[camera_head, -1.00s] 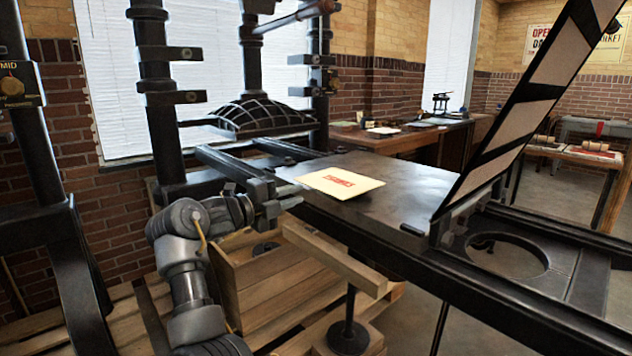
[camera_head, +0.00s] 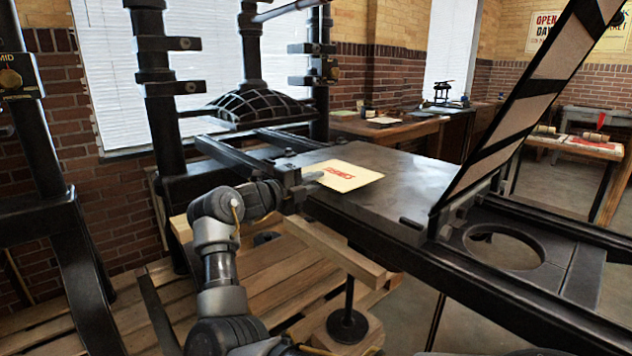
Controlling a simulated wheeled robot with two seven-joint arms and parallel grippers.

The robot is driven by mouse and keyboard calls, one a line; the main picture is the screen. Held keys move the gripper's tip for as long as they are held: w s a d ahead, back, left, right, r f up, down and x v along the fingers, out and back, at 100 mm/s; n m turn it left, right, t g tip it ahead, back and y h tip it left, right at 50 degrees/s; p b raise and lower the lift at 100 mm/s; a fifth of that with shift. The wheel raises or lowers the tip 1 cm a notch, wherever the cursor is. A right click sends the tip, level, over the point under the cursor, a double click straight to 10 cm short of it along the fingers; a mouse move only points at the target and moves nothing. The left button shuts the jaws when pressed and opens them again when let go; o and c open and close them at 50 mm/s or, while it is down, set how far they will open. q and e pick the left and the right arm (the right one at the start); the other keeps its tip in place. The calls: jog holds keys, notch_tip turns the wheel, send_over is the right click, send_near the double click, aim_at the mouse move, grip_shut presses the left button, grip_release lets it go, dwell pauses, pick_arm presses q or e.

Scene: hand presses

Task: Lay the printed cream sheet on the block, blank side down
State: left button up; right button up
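The cream sheet (camera_head: 345,175) has red print facing up. It appears flat over the left end of a dark flat slab (camera_head: 400,185) on the press bed; a small gap under it could not be made out. No other block can be told apart from this slab. The gripper hides the sheet's left corner. The fingers are too small and dark to tell whether they are closed on it.
A black lattice-framed hinged flap (camera_head: 525,110) stands tilted up at the slab's right end. The domed press head (camera_head: 255,107) and uprights stand behind left. A wooden bar (camera_head: 333,250) and pallet (camera_head: 270,300) are below. The slab's middle and right are clear.

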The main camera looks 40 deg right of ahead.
jog(key=shift+c, duration=0.5)
grip_shut()
notch_tip(320, 180, up, 3)
jog(key=shift+p, duration=0.9)
jog(key=a+r, duration=0.3)
jog(key=a, duration=0.4)
jog(key=shift+w, duration=0.1)
